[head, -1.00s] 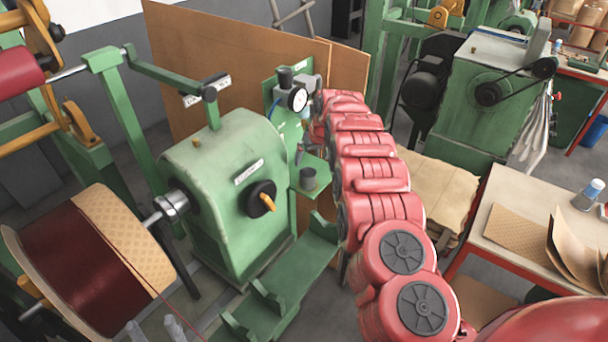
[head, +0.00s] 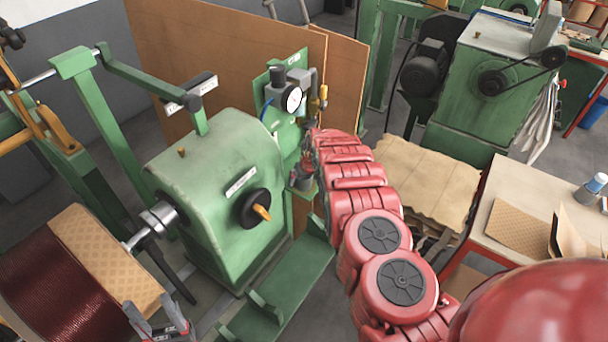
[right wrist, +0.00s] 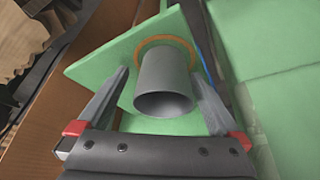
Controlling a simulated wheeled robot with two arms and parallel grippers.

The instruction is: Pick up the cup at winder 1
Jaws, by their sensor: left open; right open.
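The grey cup (right wrist: 164,72) stands on a small green shelf (right wrist: 100,62) at the side of the green winder (head: 225,175). Its open end faces the camera in the right wrist view, and an orange-brown ring shows around its far end. My right gripper (right wrist: 160,92) is open, with one finger on each side of the cup and a visible gap on both sides. In the head view the right gripper (head: 301,172) largely covers the cup. My left gripper (head: 160,318) is open and empty at the bottom left, in front of the copper-coloured coil (head: 65,280).
A dial gauge (head: 291,99) and fittings sit on a green panel above the shelf. A brown board (head: 220,60) stands behind the winder. A green bracket (head: 285,290) lies below. A table (head: 510,195) with cardboard sheets stands at right.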

